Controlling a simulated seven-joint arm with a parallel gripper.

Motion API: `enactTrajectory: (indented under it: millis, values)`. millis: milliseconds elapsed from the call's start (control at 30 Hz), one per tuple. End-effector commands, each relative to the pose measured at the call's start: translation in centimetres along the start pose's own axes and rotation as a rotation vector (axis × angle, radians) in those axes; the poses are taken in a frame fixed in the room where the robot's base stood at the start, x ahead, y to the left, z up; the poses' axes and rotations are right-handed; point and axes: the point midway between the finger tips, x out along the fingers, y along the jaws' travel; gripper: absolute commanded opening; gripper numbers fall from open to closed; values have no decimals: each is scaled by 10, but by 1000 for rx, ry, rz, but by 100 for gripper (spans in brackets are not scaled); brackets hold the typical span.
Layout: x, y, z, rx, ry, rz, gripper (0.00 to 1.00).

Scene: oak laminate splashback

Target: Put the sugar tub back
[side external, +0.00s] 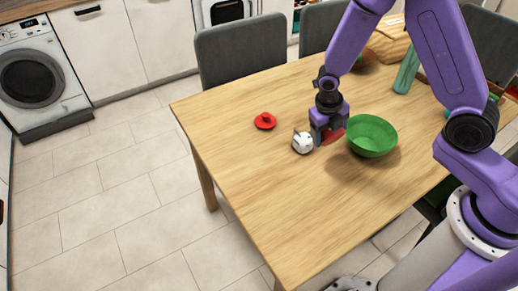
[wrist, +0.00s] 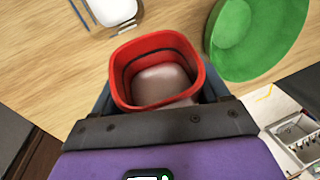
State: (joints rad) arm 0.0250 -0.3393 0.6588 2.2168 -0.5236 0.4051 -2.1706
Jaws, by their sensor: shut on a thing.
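A red open tub (wrist: 125,88), likely the sugar tub, is between my gripper's fingers in the wrist view, with its open top facing the camera. Something pale shows inside it. My gripper (side external: 328,132) is shut on the tub; in the side view only a bit of the red tub (side external: 332,136) shows by the fingers. I cannot tell whether its base touches the table. A red lid-like disc with a knob (side external: 265,121) lies on the table to the left.
A green bowl (side external: 372,138) stands close on the right of my gripper. A small white object (side external: 302,143) is close on the left. Wooden boards (side external: 388,45) and a green item (side external: 406,72) are at the back. The table's left and front areas are clear.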

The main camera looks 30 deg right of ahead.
Motion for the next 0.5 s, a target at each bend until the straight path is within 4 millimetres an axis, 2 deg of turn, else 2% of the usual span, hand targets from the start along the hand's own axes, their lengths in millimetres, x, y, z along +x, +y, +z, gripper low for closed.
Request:
enactTrajectory:
  millis: [500]
  values:
    - [0, -19, -13, 118, -154, 8, 28]
